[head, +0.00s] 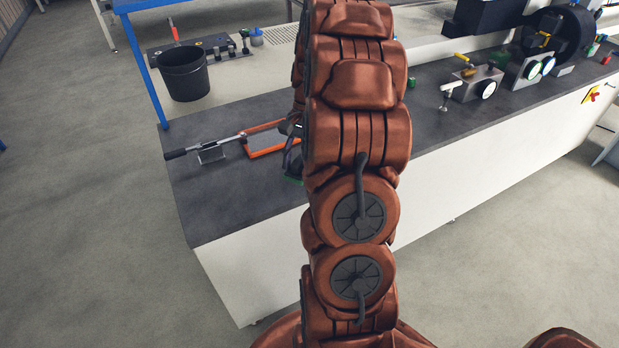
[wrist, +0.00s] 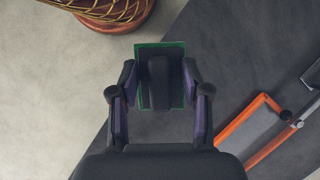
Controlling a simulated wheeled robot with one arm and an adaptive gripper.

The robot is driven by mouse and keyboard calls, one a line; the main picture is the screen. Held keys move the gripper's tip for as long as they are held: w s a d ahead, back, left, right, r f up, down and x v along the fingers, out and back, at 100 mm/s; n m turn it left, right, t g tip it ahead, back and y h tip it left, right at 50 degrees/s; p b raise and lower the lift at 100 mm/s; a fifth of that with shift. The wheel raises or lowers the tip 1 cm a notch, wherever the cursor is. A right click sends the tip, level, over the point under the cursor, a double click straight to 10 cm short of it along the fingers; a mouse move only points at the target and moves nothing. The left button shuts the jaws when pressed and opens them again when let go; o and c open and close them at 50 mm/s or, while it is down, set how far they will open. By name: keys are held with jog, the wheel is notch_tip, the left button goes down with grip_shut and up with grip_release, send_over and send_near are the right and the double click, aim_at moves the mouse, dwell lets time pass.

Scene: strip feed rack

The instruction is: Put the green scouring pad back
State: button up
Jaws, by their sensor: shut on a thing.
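The green scouring pad (wrist: 176,60) is in my gripper (wrist: 160,84) in the wrist view. It is a squarish pad with green edges and a dark block at its middle, between the two fingers. My gripper is shut on it. My arm hides most of the gripper there. I cannot tell whether the pad touches the bench.
An orange frame (head: 272,151) lies on the bench, with a long-handled metal lever tool (head: 205,147) to its left. A black bucket (head: 184,77) is behind. Machine fixtures (head: 475,84) stand along the bench at right.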

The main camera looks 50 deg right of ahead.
jog(key=s+d+f+m+t+b, duration=0.25)
jog(key=s+m, duration=0.55)
jog(key=s, duration=0.4)
jog(key=w+d+p, duration=0.1)
jog(key=w, duration=0.4)
jog(key=w+d+p, duration=0.1)
jog(key=w+d, duration=0.1)
jog(key=w, duration=0.3)
jog(key=w+d+f+p, duration=0.1)
jog(key=w, duration=0.4)
jog(key=shift+w+d+f+p, duration=0.1)
jog(key=shift+w+d+p, duration=0.05)
jog(key=shift+d+p, duration=0.2)
jog(key=shift+f+p, duration=0.5)
jog(key=shift+f, duration=1.25)
jog(key=shift+f, duration=0.15)
jog(key=o, duration=1)
